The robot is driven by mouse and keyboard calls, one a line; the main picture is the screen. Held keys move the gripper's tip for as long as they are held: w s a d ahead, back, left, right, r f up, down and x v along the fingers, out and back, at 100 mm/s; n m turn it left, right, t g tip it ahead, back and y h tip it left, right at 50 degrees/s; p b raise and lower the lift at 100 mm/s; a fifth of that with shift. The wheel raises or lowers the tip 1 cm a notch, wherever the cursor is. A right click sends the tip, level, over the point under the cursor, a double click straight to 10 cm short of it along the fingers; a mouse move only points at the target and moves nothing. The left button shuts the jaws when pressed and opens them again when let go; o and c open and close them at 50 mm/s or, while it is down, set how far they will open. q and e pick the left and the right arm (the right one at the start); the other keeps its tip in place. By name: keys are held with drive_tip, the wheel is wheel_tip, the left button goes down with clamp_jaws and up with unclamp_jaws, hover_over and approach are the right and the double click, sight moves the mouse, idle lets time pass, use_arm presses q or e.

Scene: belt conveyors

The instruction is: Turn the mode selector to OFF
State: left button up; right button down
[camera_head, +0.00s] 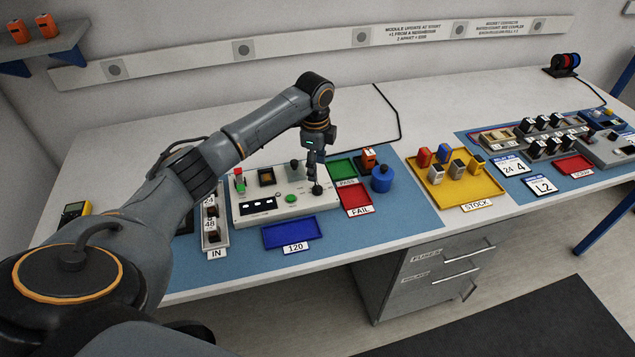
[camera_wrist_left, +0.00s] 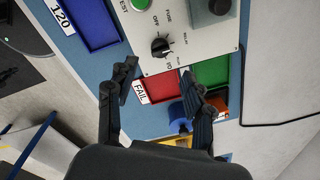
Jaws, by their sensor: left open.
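The mode selector is a black knob (camera_wrist_left: 160,46) on the pale test panel (camera_wrist_left: 190,20), with OFF, FUSE and RELAY printed around it in the left wrist view. I cannot tell clearly which label its pointer faces. In the head view the panel (camera_head: 272,218) stands on the blue mat, and the knob is mostly hidden by the gripper at its right side. My left gripper (camera_head: 316,175) points down over that area. In the left wrist view its open fingers (camera_wrist_left: 157,72) are spread, with the knob just beyond the gap between the tips. My right gripper is not in view.
Beside the panel are a red FAIL tray (camera_head: 355,201), a green PASS tray (camera_head: 342,168), a blue 120 tray (camera_head: 288,233) and a blue cylinder (camera_head: 382,180). A yellow STOCK tray (camera_head: 462,190) stands farther right. A green button (camera_head: 291,198) is near the knob.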

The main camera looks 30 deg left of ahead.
sight(318, 186)
use_arm(q)
drive_tip(key=f, duration=0.8)
drive_tip(key=shift+w+p, duration=0.25)
drive_tip(key=shift+p, duration=0.1)
drive_tip(key=shift+c, duration=0.2)
clamp_jaws()
